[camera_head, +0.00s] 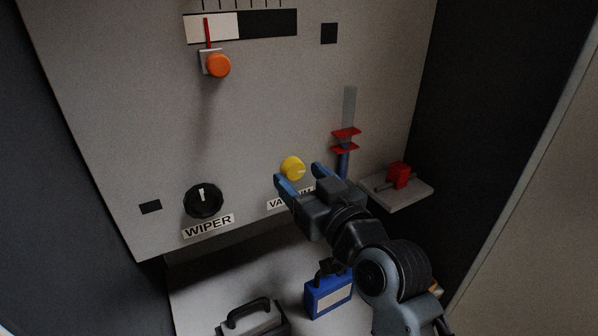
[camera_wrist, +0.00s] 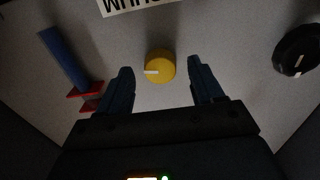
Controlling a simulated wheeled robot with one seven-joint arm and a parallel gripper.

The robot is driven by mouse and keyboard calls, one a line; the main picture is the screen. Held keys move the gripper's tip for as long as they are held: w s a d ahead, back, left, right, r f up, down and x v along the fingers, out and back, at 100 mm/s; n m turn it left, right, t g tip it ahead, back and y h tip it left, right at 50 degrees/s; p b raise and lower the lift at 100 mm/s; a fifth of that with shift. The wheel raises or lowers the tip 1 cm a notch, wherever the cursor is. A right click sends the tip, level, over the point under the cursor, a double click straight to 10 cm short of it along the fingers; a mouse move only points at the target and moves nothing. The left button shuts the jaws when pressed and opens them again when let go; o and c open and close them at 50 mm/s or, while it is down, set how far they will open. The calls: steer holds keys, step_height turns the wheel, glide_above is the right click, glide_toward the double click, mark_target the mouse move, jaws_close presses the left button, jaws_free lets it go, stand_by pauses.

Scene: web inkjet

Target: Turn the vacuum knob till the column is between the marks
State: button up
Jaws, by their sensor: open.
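The yellow vacuum knob (camera_head: 292,168) sits on the grey panel above a partly covered VACUUM label (camera_head: 276,204). A white pointer line shows on the knob. My gripper (camera_head: 296,174) is open in front of the panel. In the wrist view the knob (camera_wrist: 160,66) lies between and just beyond the two blue fingertips, with gaps on both sides; I cannot tell any contact. The column gauge is a vertical grey tube (camera_head: 349,105) with a blue column (camera_head: 343,163) in its lower part. The two red marks (camera_head: 345,133) cross the tube; the blue top appears near the lower mark.
A black WIPER knob (camera_head: 203,201) is at lower left. An orange knob (camera_head: 218,65) is under a scale with a red needle (camera_head: 207,33). A blue case (camera_head: 328,294) stands below.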

steer(key=shift+w+a, duration=0.35)
steer(key=shift+w, duration=0.15)
steer(key=c, duration=1)
steer(key=shift+c, duration=0.2)
